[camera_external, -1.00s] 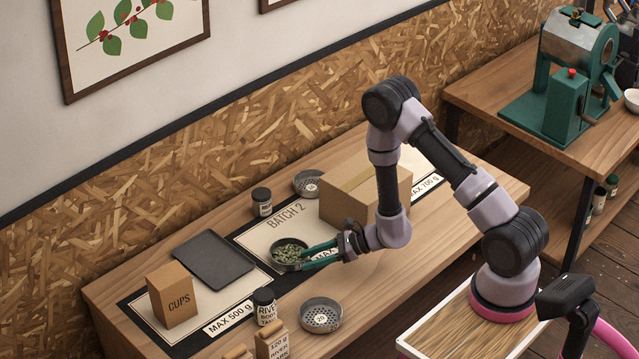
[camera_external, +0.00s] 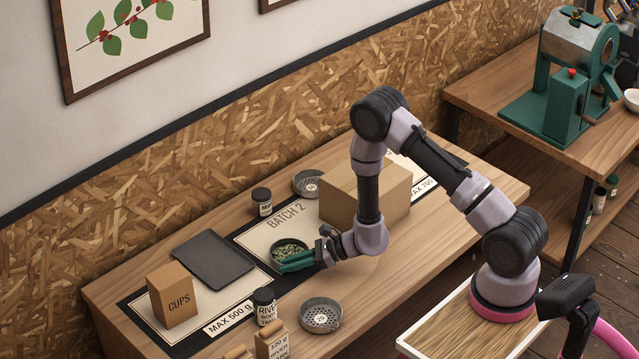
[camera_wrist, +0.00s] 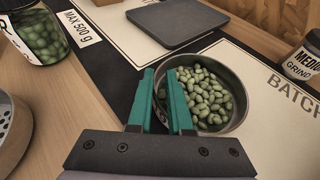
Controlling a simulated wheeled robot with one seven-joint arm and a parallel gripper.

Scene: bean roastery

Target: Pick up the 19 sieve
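A dark round sieve (camera_external: 289,244) full of green beans sits on the BATCH 2 mat. It fills the middle of the wrist view (camera_wrist: 238,115); I cannot read its number. My gripper (camera_external: 281,266) is at the sieve's near side, reaching down with teal fingers. In the wrist view my gripper (camera_wrist: 161,74) has a visible gap between its fingers. The right finger overlaps the beans and the left finger is outside the rim. Part of the sieve wall shows between them. I cannot see clear contact.
A sieve marked 20 (camera_external: 321,316) stands in front, another sieve (camera_external: 307,184) behind. A cardboard box (camera_external: 365,195) is right of my gripper. A dark tray (camera_external: 213,259), a CUPS box (camera_external: 172,296) and a jar (camera_external: 262,202) stand to the left. The table's right end is clear.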

